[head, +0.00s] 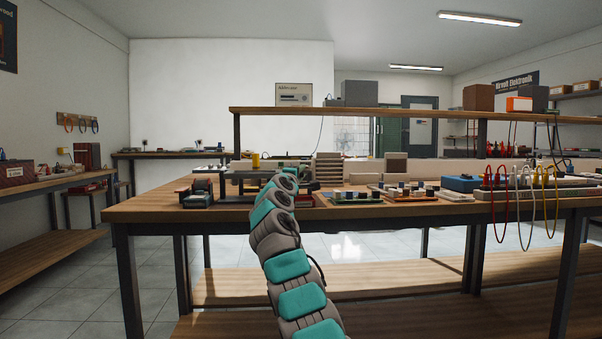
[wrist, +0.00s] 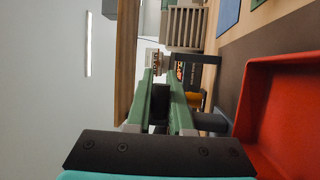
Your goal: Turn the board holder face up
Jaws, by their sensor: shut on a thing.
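My gripper (wrist: 162,76) points away from the wrist camera, with its two green fingers on either side of a dark piece (wrist: 160,104). It is shut on this piece, which seems to be part of the board holder; its face is mostly hidden by the fingers. A dark block with an orange label (wrist: 188,74) sits just beyond the fingers, and I cannot tell if it belongs to the same thing. In the head view my arm reaches over the bench's front edge and hides most of the gripper and what it holds.
The wrist view is turned sideways. A red tray (wrist: 285,105) lies close beside the gripper. On the workbench (head: 150,208) stand a small red and grey device (head: 196,193), circuit boards (head: 355,197) and a blue instrument (head: 462,183). A raised shelf (head: 410,114) runs above the bench.

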